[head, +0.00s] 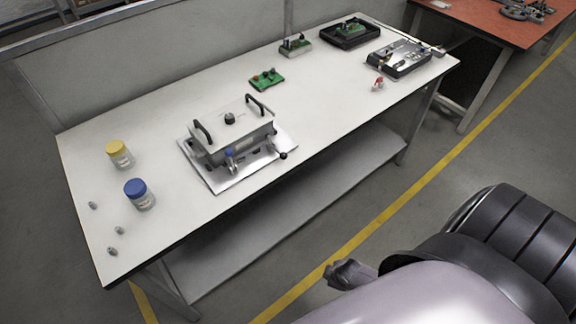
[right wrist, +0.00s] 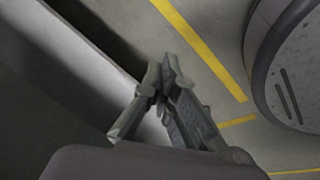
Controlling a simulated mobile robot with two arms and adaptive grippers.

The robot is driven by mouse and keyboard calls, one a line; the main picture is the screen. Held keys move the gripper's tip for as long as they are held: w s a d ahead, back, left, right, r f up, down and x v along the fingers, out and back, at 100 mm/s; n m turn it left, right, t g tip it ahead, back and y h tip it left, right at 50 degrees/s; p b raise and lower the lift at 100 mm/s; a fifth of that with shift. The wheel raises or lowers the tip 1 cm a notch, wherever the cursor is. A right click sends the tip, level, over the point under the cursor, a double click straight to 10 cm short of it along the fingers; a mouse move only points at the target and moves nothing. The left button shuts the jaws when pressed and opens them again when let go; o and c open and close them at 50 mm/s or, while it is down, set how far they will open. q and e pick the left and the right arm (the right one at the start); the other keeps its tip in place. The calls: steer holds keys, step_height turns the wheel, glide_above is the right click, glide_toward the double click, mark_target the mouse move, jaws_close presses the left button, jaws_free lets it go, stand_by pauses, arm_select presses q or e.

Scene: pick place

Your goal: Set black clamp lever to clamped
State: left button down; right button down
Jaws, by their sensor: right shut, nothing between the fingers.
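A grey metal clamping fixture (head: 232,140) with two black arched handles on top sits on a flat metal plate on the white table, left of the middle in the head view. A thin lever ending in a black knob (head: 283,155) sticks out from its right front side, near the plate's edge. I cannot tell its exact setting. My right gripper (head: 350,273) is over the floor, off the table's front side and well away from the lever. In the right wrist view its fingers (right wrist: 160,85) are shut and empty. My left gripper is not in view.
Jars with a yellow lid (head: 120,154) and a blue lid (head: 140,194) stand at the table's left, near small metal parts. Green circuit boards (head: 266,79), a black tray (head: 349,33) and another metal fixture (head: 400,58) lie farther back. The table has a lower shelf (head: 290,210).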

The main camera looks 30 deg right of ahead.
steer(key=w+d+r+n+t, duration=0.25)
steer(key=w+r+n, duration=0.25)
steer(key=w+r, duration=0.75)
steer(key=n+y+b, duration=0.3)
steer(key=n, duration=2.1)
glide_toward(283, 170)
steer(key=a+v, duration=0.1)
steer(key=v, duration=0.3)
steer(key=shift+w+d, duration=0.1)
steer(key=shift+d, duration=0.1)
steer(key=x, duration=1)
steer(key=shift+d+f+p, duration=0.1)
steer(key=shift+d+p, duration=0.1)
steer(key=shift+p, duration=0.1)
